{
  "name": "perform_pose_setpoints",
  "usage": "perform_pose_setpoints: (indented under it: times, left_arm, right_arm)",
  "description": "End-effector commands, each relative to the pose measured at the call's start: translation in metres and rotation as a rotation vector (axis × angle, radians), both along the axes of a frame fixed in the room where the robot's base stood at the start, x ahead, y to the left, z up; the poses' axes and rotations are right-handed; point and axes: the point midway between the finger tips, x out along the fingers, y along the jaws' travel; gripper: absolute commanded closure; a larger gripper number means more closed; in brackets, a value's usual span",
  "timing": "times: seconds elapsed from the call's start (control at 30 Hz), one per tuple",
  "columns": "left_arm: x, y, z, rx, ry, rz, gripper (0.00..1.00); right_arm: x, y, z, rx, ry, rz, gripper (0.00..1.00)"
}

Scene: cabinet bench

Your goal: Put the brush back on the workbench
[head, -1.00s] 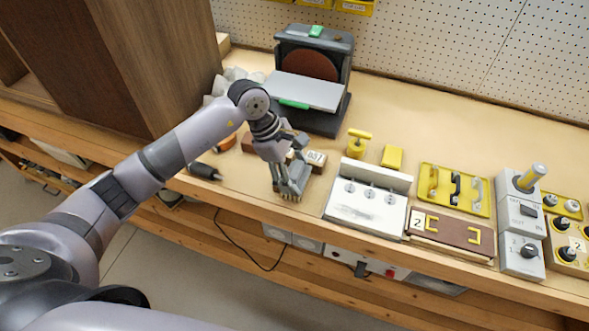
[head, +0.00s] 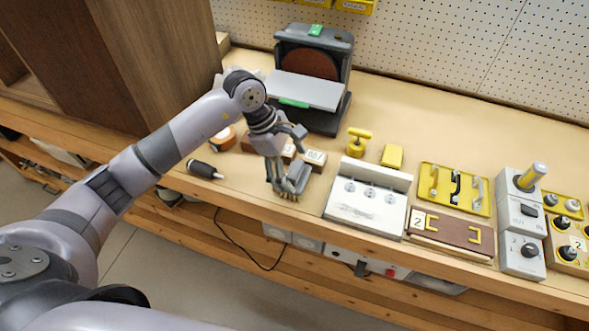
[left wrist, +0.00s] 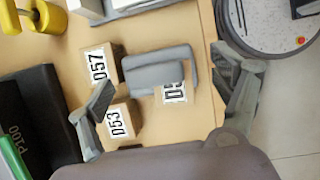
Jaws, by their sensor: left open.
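In the left wrist view the brush (left wrist: 158,72) lies between the fingers, over part of a tag. Tan bristle-like tips show at its lower end in the head view. My left gripper (head: 284,158) is open around it, one finger on the back side and one on the front side. I cannot tell whether a finger touches it. The left gripper (left wrist: 168,95) partly hides the bench. My right gripper is not in view.
Tagged wooden blocks (head: 315,158) stand just behind the brush. A sander (head: 314,80) stands behind. The bench's front edge is near.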

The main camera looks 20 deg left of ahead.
Motion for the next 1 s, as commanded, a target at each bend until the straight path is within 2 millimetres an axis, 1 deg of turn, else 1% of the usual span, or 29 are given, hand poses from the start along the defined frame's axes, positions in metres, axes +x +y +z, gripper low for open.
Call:
perform_pose_setpoints:
  times: [0.03,0.3,0.4,0.5,0.67,1.0]
  left_arm:
    - [0.001,0.005,0.008,0.002,-0.005,0.002,0.14]
    - [-0.003,0.028,0.062,0.002,-0.005,0.001,0.14]
    - [-0.004,0.034,0.078,0.002,-0.003,0.003,0.14]
    - [-0.005,0.038,0.088,0.001,-0.001,0.002,0.14]
    - [-0.006,0.041,0.095,0.001,-0.001,0.0,0.14]
    - [-0.006,0.041,0.095,0.001,0.0,0.001,0.14]
  right_arm:
    - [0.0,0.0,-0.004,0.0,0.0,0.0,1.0]
    - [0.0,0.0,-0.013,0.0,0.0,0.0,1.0]
    - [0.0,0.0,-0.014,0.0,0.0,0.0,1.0]
    - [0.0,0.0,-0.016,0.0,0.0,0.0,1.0]
    - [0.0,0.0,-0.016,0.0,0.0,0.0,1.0]
    - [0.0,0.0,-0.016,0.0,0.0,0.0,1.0]
